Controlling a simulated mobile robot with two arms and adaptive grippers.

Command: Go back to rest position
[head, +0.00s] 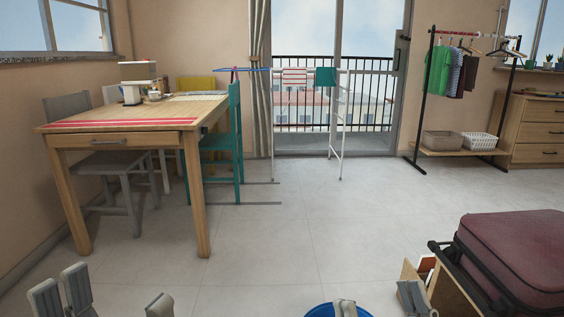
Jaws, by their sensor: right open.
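My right gripper (379,300) is at the bottom edge, right of centre. Its grey fingers stand apart, with nothing seen between them; it is open. My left gripper (115,294) is at the bottom left corner. Its grey fingers are spread wide with bare floor between them. The lower parts of both grippers are cut off by the frame edge. Both are apart from the table.
A blue round rim (318,312) shows by my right gripper. A maroon suitcase (515,245) lies at the right. A wooden table (120,139) with chairs stands left. A drying rack (339,130) and clothes rail (425,95) stand behind. The middle floor is clear.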

